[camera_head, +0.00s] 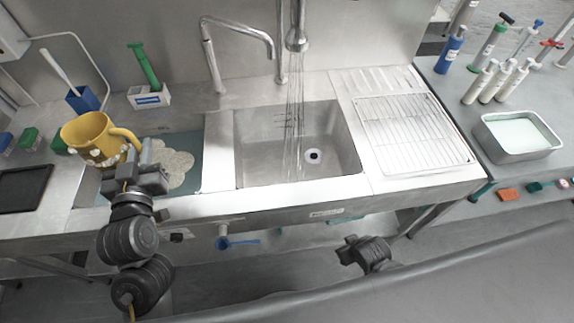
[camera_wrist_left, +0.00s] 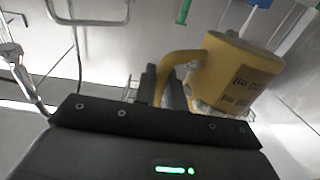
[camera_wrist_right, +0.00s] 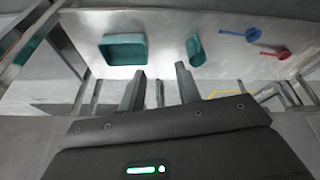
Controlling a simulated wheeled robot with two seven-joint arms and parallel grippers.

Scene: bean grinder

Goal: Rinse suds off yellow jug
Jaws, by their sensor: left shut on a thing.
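The yellow jug (camera_head: 92,139) is at the left of the sink unit in the head view, above the left basin, with white suds on its lower side. My left gripper (camera_head: 138,178) is shut on its handle, which also shows in the left wrist view (camera_wrist_left: 178,60). The jug (camera_wrist_left: 238,72) looks upright or slightly tilted there. Water (camera_head: 295,110) streams from the overhead spray head (camera_head: 297,38) into the empty right basin (camera_head: 262,165). My right gripper (camera_head: 352,252) is low in front of the counter; in the right wrist view its fingers (camera_wrist_right: 160,92) are apart with nothing between them.
Suds float in the left basin (camera_head: 190,182). A bent faucet (camera_head: 235,27) stands behind the sinks. A wire drying rack (camera_head: 410,135) lies right of the basin and looks clear. A tray of pale liquid (camera_head: 518,134) and several bottles (camera_head: 480,82) stand on the right table.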

